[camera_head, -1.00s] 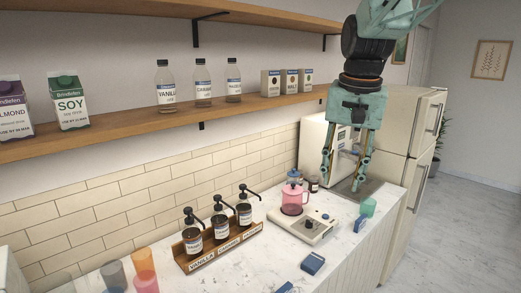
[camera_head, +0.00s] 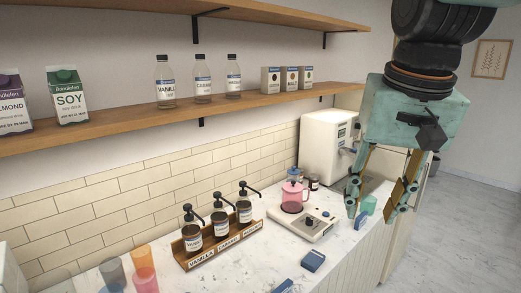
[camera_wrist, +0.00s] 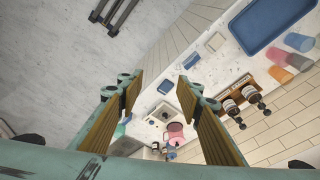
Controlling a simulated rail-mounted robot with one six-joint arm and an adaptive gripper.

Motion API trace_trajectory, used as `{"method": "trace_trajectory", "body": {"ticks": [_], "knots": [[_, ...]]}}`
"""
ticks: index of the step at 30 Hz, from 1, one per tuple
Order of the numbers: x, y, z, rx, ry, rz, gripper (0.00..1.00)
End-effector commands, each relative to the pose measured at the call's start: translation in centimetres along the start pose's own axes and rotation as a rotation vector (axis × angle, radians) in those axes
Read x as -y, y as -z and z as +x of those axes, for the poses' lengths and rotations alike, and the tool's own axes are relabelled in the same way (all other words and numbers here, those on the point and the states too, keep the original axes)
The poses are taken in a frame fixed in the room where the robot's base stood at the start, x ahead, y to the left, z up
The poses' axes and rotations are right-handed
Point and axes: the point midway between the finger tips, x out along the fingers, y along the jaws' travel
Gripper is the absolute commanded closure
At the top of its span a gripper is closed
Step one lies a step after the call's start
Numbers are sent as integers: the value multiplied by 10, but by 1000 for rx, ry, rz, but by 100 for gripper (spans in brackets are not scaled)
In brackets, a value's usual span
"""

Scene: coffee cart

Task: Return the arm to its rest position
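My gripper (camera_head: 372,212) is open and empty in the head view, pointing down in front of the counter's right end. Its two fingers stand apart. In the wrist view my gripper (camera_wrist: 160,82) also shows open, with nothing between the fingertips but the view of the floor and counter below. The arm above it is teal and black and covers part of the fridge.
The marble counter (camera_head: 235,270) holds a pink pot (camera_head: 294,198) on a scale, a syrup rack (camera_head: 222,247) with pump bottles, coloured cups (camera_head: 143,262) and blue boxes (camera_head: 313,261). A white machine (camera_head: 326,140) stands at the back. Wooden shelves (camera_head: 150,118) run along the wall.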

Motion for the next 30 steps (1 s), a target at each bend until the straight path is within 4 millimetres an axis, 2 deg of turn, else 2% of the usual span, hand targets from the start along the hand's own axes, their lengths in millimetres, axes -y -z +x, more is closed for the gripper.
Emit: {"method": "trace_trajectory", "body": {"ticks": [3, 15, 30], "knots": [[-5, -23, -3, -11, 2, -23, 67], [-21, -93, -4, -44, 7, -103, 67], [-39, -174, 8, -82, 10, -197, 67]]}}
